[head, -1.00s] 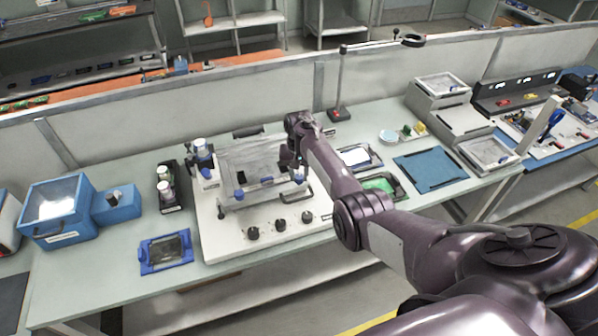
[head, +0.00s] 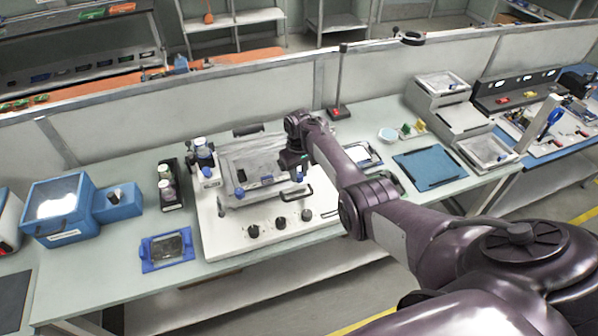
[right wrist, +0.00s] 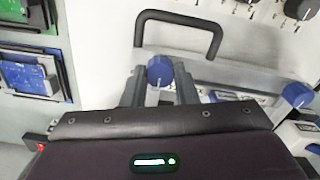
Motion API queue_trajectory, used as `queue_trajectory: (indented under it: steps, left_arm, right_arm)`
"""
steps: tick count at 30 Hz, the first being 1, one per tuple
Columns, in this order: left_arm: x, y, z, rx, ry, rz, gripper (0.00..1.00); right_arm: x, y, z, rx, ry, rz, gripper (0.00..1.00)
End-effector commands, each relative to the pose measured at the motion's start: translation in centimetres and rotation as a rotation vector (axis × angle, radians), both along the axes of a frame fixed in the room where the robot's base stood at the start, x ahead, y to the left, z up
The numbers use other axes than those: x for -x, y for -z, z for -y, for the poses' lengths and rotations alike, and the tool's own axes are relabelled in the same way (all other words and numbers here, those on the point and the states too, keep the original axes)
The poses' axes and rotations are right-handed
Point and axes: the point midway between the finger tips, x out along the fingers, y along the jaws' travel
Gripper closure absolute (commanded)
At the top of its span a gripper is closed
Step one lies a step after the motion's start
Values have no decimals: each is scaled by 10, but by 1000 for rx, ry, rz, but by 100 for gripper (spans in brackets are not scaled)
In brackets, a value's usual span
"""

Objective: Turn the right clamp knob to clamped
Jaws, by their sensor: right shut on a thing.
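The fixture (head: 225,225) is a white base with a grey plate on top, on the bench. The right clamp knob (right wrist: 160,69) is blue and sits between the fingers of my right gripper (right wrist: 160,82) in the right wrist view. My right gripper (head: 297,172) is shut on this knob at the plate's right front corner. The left clamp knob (head: 239,192) is blue, at the plate's left front corner, and also shows in the right wrist view (right wrist: 297,95). My left gripper is not in view.
A black handle (right wrist: 180,22) stands just beyond the gripper. Several black knobs (head: 253,231) line the base's front. A blue-framed tray (head: 167,250) lies left of the fixture, and a blue mat (head: 430,168) lies to the right. A lamp stand (head: 341,90) rises behind.

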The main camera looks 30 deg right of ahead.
Motion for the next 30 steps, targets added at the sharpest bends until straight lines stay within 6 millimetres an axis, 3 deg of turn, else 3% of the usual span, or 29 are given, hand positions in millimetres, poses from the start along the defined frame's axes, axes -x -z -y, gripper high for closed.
queue_trajectory:
  steps: [14,15,19,30]
  left_arm:
    - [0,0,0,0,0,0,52]
    - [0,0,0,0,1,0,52]
    - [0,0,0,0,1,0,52]
    - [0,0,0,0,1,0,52]
  right_arm:
    - [-1,-1,0,1,-12,3,96]
    - [-1,-1,0,1,-11,3,69]
    - [-1,-1,0,0,-11,2,52]
    - [-1,-6,0,0,-11,3,52]
